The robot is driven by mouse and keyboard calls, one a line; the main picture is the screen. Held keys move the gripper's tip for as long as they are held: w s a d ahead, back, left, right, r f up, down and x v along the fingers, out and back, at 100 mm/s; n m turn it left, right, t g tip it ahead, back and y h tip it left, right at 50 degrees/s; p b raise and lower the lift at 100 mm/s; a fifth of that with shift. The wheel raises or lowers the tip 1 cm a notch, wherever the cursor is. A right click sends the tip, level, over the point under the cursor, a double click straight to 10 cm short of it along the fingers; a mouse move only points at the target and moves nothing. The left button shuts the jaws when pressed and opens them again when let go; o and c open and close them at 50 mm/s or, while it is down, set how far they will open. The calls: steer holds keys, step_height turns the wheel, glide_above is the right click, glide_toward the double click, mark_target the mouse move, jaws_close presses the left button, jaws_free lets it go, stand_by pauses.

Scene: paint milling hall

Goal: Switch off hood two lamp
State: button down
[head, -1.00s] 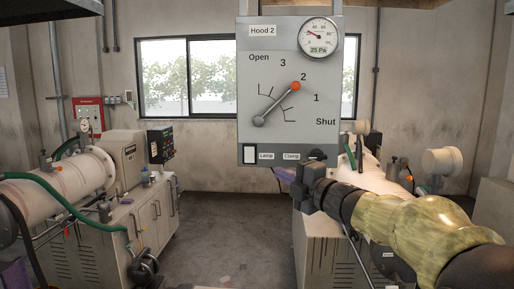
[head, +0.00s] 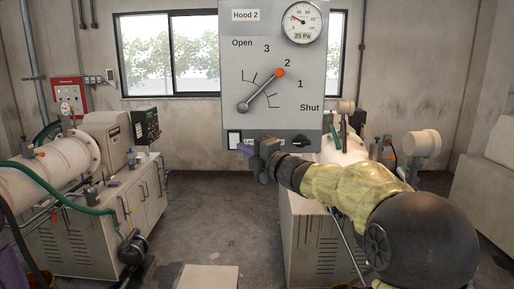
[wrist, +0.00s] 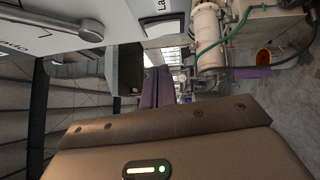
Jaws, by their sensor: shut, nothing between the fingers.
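The grey Hood 2 panel (head: 238,65) hangs in front of me. Its lamp switch (head: 234,139) is a white rocker in a dark frame at the lower left corner; I cannot tell which way it is tipped. The lamp label beside it is mostly hidden behind my gripper (head: 246,149), whose purple fingertips are just right of and slightly below the switch. In the wrist view the switch (wrist: 164,28) lies at the top, above the shut, empty purple fingers (wrist: 158,78). A gap shows there between fingers and switch; I see no contact.
The panel also bears a lever with an orange knob (head: 280,72) at 2, a pressure gauge (head: 302,21) and a black clamp knob (head: 299,145). A mill on a cabinet (head: 150,190) stands left, another cabinet (head: 305,235) right below my arm. The floor between is mostly clear.

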mark_target(233, 137)
steer(key=shift+w+a+r+p, duration=0.1)
steer(key=shift+w+a+p, duration=0.1)
steer(key=shift+w+p, duration=0.55)
steer(key=shift+w+a+r+p, duration=0.2)
steer(key=shift+w+p, duration=0.25)
steer(key=shift+w, duration=0.65)
steer(key=shift+w+a+r+p, duration=0.1)
steer(key=shift+w+a+p, duration=0.15)
steer(key=shift+w+p, duration=0.5)
steer(key=shift+w, duration=0.15)
steer(key=shift+w, duration=0.15)
steer(key=shift+b, duration=0.4)
